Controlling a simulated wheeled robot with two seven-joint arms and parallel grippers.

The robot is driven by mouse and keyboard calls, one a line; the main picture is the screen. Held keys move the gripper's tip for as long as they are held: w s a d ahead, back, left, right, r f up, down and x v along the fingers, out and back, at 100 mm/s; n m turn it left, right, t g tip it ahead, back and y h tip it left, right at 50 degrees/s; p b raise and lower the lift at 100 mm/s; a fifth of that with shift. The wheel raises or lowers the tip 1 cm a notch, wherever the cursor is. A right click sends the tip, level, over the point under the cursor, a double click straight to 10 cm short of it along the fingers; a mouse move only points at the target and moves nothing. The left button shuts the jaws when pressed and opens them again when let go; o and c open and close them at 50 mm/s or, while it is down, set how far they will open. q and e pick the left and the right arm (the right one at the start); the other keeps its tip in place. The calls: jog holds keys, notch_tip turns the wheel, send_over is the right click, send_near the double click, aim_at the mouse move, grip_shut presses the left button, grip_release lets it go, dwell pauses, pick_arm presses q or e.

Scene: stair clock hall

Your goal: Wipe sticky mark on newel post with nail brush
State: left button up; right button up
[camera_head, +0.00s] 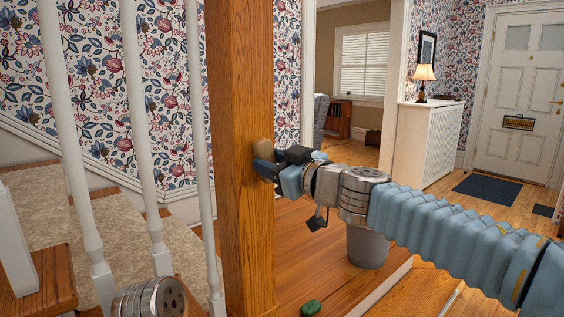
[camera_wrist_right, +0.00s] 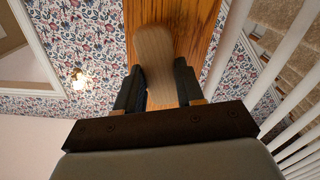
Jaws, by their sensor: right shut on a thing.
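The newel post (camera_head: 240,130) is a tall square orange-brown wooden post in the middle of the head view; its wood grain also fills the top of the right wrist view (camera_wrist_right: 206,22). My right gripper (camera_head: 267,166) is at the post's right side, shut on the nail brush (camera_head: 262,149), which has a light wooden back. In the right wrist view the brush (camera_wrist_right: 155,58) sits between the two dark fingers, its back towards the camera and its far end over the post. Its bristles are hidden, and I cannot tell whether they touch the wood. No sticky mark is visible. My left gripper is out of view.
White balusters (camera_head: 137,120) and carpeted stairs (camera_head: 130,220) stand left of the post. A grey bin (camera_head: 366,248) is behind my right arm. A small green object (camera_head: 311,308) lies at the bottom. A white cabinet (camera_head: 428,145) with a lamp (camera_head: 424,76) stands further back.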

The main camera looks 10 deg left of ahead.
jog(key=shift+s+a, duration=0.7)
jog(key=shift+s, duration=0.25)
jog(key=shift+s+a, duration=0.65)
jog(key=shift+s, duration=0.25)
jog(key=v, duration=0.6)
jog(key=shift+d, duration=0.1)
jog(key=v, duration=0.2)
jog(key=shift+s+d, duration=0.25)
jog(key=shift+d, duration=0.1)
